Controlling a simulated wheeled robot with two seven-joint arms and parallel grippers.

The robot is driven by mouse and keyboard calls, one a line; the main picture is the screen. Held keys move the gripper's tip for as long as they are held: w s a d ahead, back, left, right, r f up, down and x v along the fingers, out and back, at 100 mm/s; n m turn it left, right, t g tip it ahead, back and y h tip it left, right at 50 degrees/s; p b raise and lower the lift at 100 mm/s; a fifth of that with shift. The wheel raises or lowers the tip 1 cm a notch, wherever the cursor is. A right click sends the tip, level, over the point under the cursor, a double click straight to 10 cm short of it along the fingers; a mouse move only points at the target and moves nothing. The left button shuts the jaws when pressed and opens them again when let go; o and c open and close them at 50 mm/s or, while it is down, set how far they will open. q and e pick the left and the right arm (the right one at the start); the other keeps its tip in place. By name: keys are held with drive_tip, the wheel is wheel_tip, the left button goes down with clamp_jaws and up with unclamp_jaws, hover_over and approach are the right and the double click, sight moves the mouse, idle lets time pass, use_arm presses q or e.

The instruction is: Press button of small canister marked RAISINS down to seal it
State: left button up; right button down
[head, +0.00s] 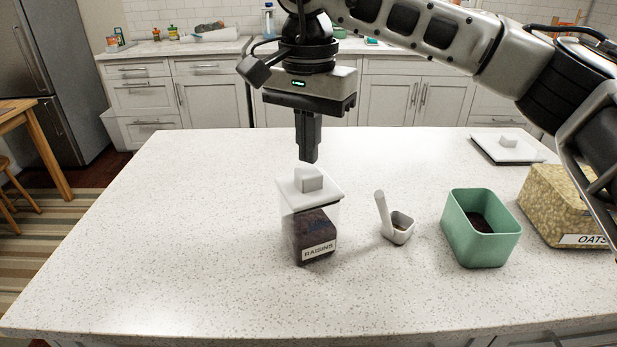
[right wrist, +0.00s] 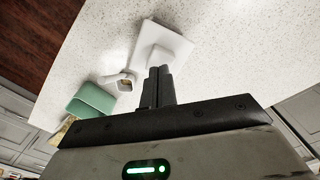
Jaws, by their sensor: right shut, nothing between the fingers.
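The small canister marked RAISINS (head: 315,235) stands upright on the counter, with dark contents behind clear walls. Its white square lid (head: 328,193) is on top, with a raised block-shaped button (head: 309,178) in the middle. My right gripper (head: 308,160) is shut and empty, pointing down just above the button; from the head view I cannot tell whether it touches. In the right wrist view the shut fingers (right wrist: 158,72) overlap the near side of the white lid (right wrist: 165,38) and hide part of the button. My left gripper is not in view.
A white scoop (head: 397,229) and an open green container (head: 481,229) stand to the right of the canister. Farther right are a larger canister marked OATS (head: 556,207) and a loose white lid (head: 507,150). The counter's left side (head: 180,220) is clear.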

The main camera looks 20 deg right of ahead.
sight(309, 171)
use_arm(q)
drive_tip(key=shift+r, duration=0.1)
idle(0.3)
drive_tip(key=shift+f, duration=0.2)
use_arm(e)
drive_tip(key=shift+f, duration=0.2)
